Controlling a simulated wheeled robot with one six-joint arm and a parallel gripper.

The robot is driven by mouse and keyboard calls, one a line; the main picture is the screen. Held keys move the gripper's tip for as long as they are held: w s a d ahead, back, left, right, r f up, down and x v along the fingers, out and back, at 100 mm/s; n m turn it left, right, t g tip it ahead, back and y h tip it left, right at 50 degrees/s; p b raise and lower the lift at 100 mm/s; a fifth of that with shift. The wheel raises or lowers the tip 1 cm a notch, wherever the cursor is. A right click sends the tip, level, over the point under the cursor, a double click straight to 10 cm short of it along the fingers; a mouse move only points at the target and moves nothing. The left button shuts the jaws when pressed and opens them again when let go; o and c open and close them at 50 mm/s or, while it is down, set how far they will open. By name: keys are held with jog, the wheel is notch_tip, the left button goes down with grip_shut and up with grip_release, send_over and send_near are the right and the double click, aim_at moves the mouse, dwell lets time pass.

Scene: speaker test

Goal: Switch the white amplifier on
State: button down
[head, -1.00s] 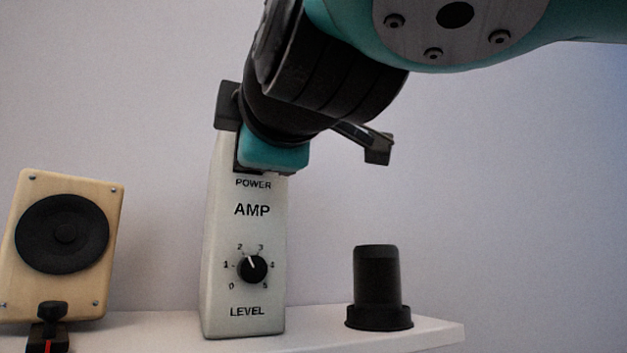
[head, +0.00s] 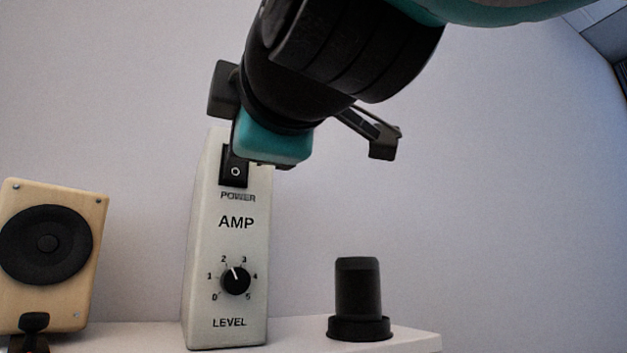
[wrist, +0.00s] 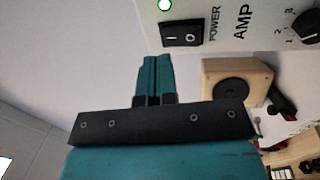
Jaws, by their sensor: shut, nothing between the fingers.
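The white amplifier (head: 238,245) stands upright on a white shelf. Its black POWER rocker switch (head: 234,166) shows its O end below my gripper in the head view; its upper part is covered. In the wrist view the whole switch (wrist: 184,33) shows, marked I and O. A green lamp (wrist: 165,4) beside the I end is lit. My gripper (wrist: 151,60) is shut and empty, its teal fingertips just beside the switch in the picture, apart from it. In the head view its teal part (head: 271,143) overlaps the amplifier's top.
A wooden speaker (head: 50,250) with a black cone stands at the left. A black cylinder (head: 358,295) on a wider foot stands right of the amplifier. The LEVEL knob (head: 236,281) is on the amplifier's front. The shelf (head: 410,341) ends at the right.

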jog(key=s+d+r+b, duration=0.1)
jog(key=s+d+b, duration=0.1)
jog(key=s+d, duration=0.3)
jog(key=s, duration=0.3)
jog(key=shift+r, duration=0.2)
jog(key=shift+s, duration=0.1)
